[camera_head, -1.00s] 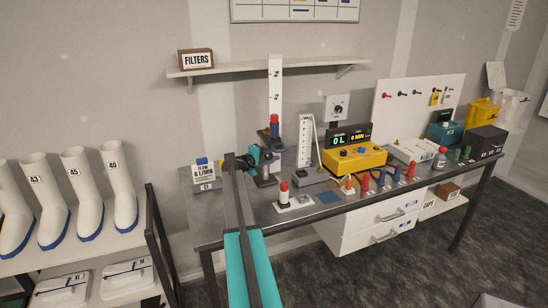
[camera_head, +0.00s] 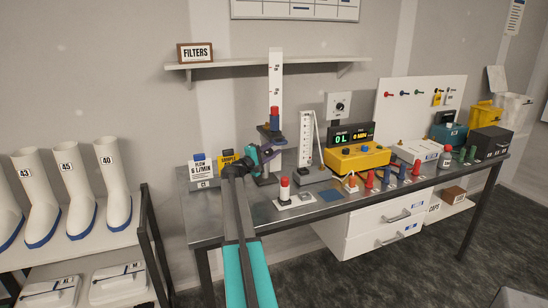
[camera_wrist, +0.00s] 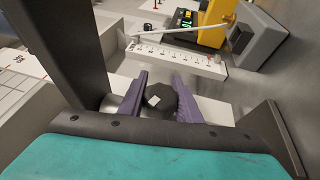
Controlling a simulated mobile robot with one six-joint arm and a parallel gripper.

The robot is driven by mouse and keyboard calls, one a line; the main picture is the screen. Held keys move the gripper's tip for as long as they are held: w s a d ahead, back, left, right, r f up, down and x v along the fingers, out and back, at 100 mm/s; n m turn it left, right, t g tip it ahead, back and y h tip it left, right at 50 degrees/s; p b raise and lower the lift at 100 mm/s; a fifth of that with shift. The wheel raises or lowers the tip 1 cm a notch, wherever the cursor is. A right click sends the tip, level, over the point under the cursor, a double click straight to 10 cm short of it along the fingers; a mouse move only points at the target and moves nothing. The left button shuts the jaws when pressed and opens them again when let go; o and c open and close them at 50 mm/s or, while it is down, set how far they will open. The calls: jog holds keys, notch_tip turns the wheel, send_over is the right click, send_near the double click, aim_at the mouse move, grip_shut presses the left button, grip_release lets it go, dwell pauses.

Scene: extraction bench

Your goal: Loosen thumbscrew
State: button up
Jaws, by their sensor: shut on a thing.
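My gripper (camera_head: 273,149) is at the upright scale stand (camera_head: 275,80) near the back left of the bench, just below the carriage (camera_head: 268,131) that carries a blue and red piece (camera_head: 274,118). In the wrist view, the purple fingers of my gripper (camera_wrist: 160,92) are shut on the thumbscrew (camera_wrist: 157,101), a dark round knob with a small pale square mark on its face. One finger lies on each side of it. In the head view the knob is too small and covered to make out. Whether its thread is loose cannot be seen.
A white scale with a tube (camera_head: 306,142) stands right of my gripper. A red-capped piece on a white base (camera_head: 285,188) is in front. The yellow unit (camera_head: 357,158) and several coloured cones stand further right.

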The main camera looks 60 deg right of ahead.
jog(key=shift+r+n+h+b, duration=0.1)
jog(key=shift+n+h+b, duration=0.8)
jog(key=shift+b, duration=2.65)
jog(key=shift+a+r+h+b, duration=0.1)
jog(key=shift+r+h+b, duration=0.1)
jog(key=shift+h+b, duration=0.8)
jog(key=shift+w+r+n+b, duration=0.1)
jog(key=shift+r+n+b, duration=0.25)
jog(key=shift+b, duration=0.65)
jog(key=o, duration=1.1)
jog(key=shift+c, duration=0.2)
jog(key=shift+a, duration=0.1)
jog(key=w+a+f+b, duration=0.1)
jog(key=w+a, duration=0.1)
jog(key=a, duration=1.2)
jog(key=shift+w+a+f, duration=0.15)
jog(key=shift+w+f, duration=0.05)
jog(key=shift+w, duration=0.2)
